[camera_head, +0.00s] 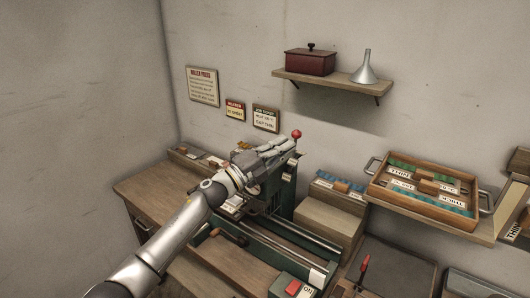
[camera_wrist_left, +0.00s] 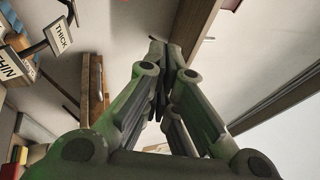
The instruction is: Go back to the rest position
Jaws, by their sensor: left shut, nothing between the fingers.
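My left arm reaches in from the lower left of the head view, and its gripper (camera_head: 284,147) is in front of the green machine (camera_head: 283,192), at the height of its top. The fingertips look close to the red ball knob (camera_head: 296,134); I cannot tell whether they touch it. In the left wrist view the two fingers (camera_wrist_left: 167,62) are closed together at the tips with nothing between them. The gripper and forearm hide part of the machine. My right gripper is not in view.
A wooden tray (camera_head: 377,183) with labelled compartments sits on the shelf at right. A wall shelf (camera_head: 335,84) above holds a dark red box (camera_head: 310,62) and a metal funnel (camera_head: 366,70). A red button box (camera_head: 291,287) is at the front.

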